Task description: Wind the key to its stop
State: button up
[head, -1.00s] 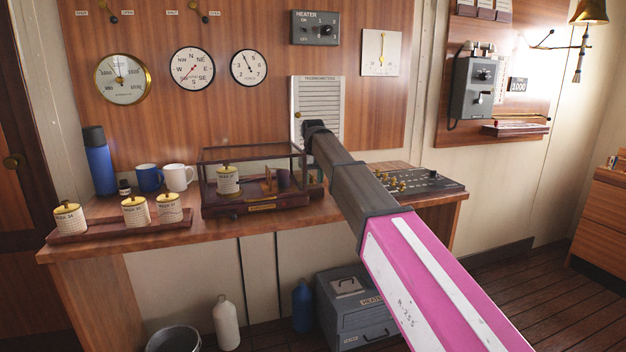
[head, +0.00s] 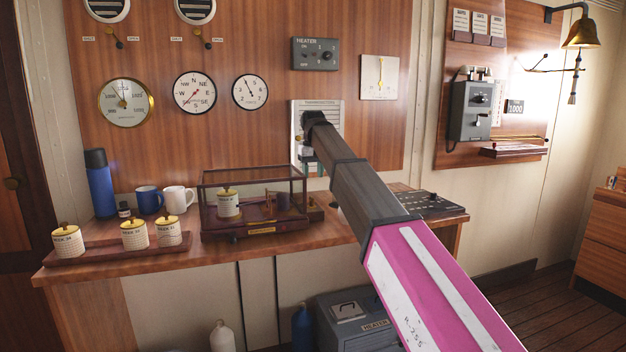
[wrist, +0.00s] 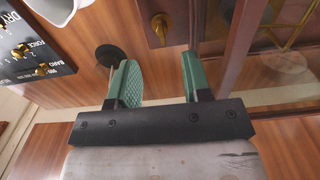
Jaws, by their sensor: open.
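A brass key (wrist: 160,28) sits on a narrow wooden face beside a glass pane in the wrist view. My gripper (wrist: 157,65) is open and empty, its two green ribbed fingers apart. The key lies ahead of the gap between the fingertips, and I see no contact. In the head view, my gripper (head: 312,165) is partly hidden by my arm, in front of the louvred thermometer box. The glazed case (head: 254,205) stands on the desk just left of my arm. I cannot make out the key in the head view.
A control panel (head: 428,203) lies on the desk right of my arm; it shows at the left of the wrist view (wrist: 30,45). A rack (head: 105,256) of yellow-lidded jars, mugs and a blue flask (head: 100,183) stand left. A dark round piece (wrist: 109,54) is near the left finger.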

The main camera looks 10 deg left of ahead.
aim_at(311, 197)
jog(key=shift+w+a+f, duration=0.15)
jog(key=shift+w+a, duration=0.25)
jog(key=shift+w, duration=0.25)
jog(key=shift+w+a+f, duration=0.15)
jog(key=shift+w+a, duration=0.2)
jog(key=shift+w, duration=0.25)
notch_tip(311, 197, down, 10)
jog(key=shift+r, duration=0.1)
grip_shut()
